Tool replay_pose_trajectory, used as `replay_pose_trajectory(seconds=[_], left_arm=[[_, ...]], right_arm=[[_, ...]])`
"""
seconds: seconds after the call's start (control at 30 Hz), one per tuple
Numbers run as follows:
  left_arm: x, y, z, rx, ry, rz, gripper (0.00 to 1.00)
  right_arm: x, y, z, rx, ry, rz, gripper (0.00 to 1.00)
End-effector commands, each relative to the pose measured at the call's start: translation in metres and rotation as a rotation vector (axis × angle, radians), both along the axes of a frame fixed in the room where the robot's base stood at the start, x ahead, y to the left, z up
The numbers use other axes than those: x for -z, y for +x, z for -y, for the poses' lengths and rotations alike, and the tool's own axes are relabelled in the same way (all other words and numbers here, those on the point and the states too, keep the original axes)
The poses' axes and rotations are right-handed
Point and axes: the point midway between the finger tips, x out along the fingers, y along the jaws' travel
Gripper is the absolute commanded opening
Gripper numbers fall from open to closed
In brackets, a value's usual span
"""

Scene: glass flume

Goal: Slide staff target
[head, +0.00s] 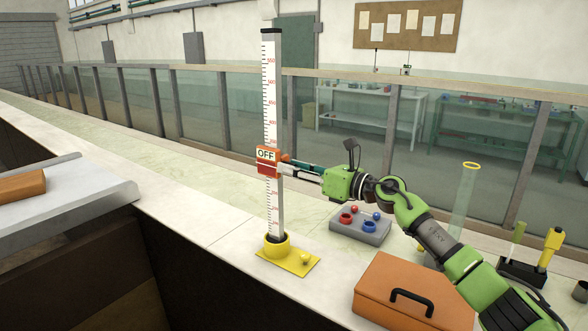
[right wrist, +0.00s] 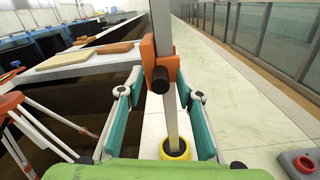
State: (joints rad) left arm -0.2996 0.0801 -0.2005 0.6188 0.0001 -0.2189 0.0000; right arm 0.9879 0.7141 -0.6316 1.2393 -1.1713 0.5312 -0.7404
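A white graduated staff (head: 271,110) stands upright in a yellow base (head: 277,247) on the pale ledge. An orange-red sliding target (head: 268,169) with an "OFF" plate (head: 265,154) sits partway up it. The right wrist view shows the target's orange back (right wrist: 148,62) and a dark round knob (right wrist: 160,79). My right gripper (head: 290,166) is at the target from the right. Its teal-padded fingers (right wrist: 160,82) are spread, one on each side of the target and knob; contact is unclear. My left gripper is not in view.
A grey box with red and blue knobs (head: 361,230) stands right of the staff. An orange case (head: 415,290) is in front. A clear tube with a yellow rim (head: 471,165) stands behind my right arm. Glass panels line the back. The ledge left of the staff is clear.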

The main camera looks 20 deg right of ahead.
Motion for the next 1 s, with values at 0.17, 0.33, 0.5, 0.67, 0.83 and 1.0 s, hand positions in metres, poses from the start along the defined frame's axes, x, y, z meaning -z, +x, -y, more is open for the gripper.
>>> replay_pose_trajectory(seconds=[0.17, 0.33, 0.5, 0.67, 0.83, 1.0], left_arm=[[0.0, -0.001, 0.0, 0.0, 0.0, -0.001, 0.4], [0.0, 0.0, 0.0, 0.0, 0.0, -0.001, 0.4], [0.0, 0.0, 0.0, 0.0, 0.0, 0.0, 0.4], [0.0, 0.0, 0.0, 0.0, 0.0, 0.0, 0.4], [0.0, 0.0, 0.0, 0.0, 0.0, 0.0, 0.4], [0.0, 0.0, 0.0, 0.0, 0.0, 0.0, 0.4]], right_arm=[[0.002, -0.012, 0.011, 0.003, -0.002, -0.001, 0.33], [0.002, -0.04, 0.033, 0.003, -0.003, -0.002, 0.33], [0.002, -0.069, 0.054, 0.002, -0.003, -0.002, 0.33], [0.002, -0.085, 0.067, 0.001, 0.0, -0.003, 0.33], [0.001, -0.093, 0.073, 0.001, -0.001, -0.002, 0.33], [0.0, -0.095, 0.074, 0.0, 0.001, -0.001, 0.33]])
